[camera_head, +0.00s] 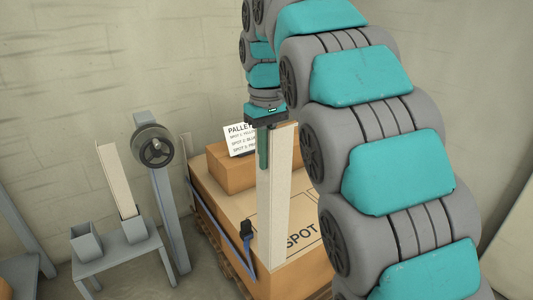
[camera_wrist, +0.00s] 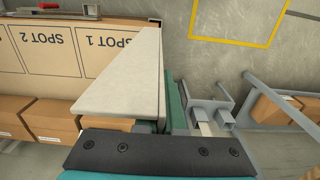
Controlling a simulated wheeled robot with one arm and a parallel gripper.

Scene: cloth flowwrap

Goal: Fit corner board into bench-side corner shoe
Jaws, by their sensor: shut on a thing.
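My gripper (camera_head: 264,150) is shut on a long, pale corner board (camera_head: 279,195), which hangs upright below it in the head view. In the wrist view the board (camera_wrist: 122,78) runs away from the teal fingers (camera_wrist: 177,105). Its lower end overlaps the near edge of the pallet load (camera_head: 225,195); I cannot tell whether it touches anything there. A dark blue fitting (camera_head: 247,230) on a blue strip shows just left of the board. I cannot tell whether this is the corner shoe, and part of the load's corner is hidden behind the board.
A grey stand (camera_head: 123,245) at left has an empty holder (camera_head: 86,243) and a second pale board (camera_head: 117,180) leaning upright. Beside it is a post with a reel (camera_head: 153,147). A carton (camera_head: 232,168) and a sign (camera_head: 239,140) stand on the load. My arm hides the right.

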